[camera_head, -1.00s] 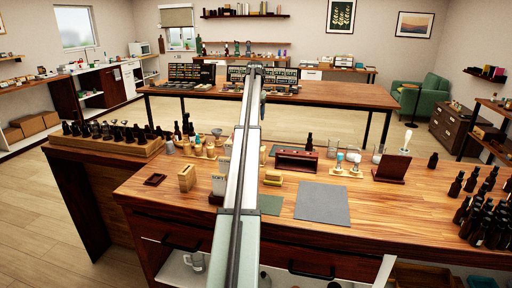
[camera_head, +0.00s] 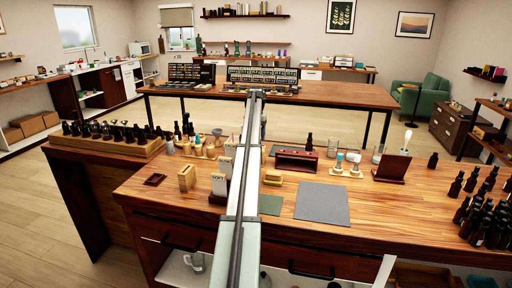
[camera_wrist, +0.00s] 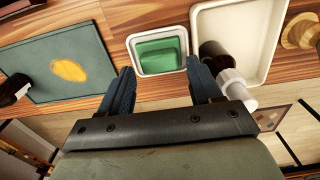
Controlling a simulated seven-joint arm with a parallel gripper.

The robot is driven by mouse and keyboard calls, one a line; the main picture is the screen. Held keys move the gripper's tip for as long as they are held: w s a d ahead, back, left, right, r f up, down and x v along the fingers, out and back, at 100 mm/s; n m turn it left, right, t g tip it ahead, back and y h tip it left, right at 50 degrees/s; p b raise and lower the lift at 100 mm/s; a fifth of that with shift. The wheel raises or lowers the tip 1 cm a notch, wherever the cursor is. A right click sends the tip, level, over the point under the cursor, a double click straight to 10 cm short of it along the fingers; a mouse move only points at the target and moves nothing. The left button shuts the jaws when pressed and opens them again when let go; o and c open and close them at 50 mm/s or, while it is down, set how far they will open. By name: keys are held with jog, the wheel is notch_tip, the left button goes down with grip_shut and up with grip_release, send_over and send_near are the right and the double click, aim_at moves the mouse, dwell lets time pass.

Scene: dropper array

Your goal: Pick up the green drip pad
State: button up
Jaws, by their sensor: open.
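The green drip pad (camera_wrist: 158,54) lies inside a small white square tray (camera_wrist: 134,66) at the top middle of the wrist view. My gripper (camera_wrist: 160,68) is open and empty. Its two dark fingers point toward the small tray, one at each side of its near edge in the picture. The pad is beyond the fingertips, with nothing between the fingers. In the head view my arm crosses the middle of the bench, and I cannot make out the pad or the fingers there.
A dark green mat (camera_wrist: 100,82) with a yellow oval lies left. A grey mat (camera_head: 322,204) covers part of the wooden bench (camera_head: 400,222).

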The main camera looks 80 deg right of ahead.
jog(key=shift+f, duration=1.6)
jog(key=shift+c, duration=0.2)
jog(key=c, duration=0.8)
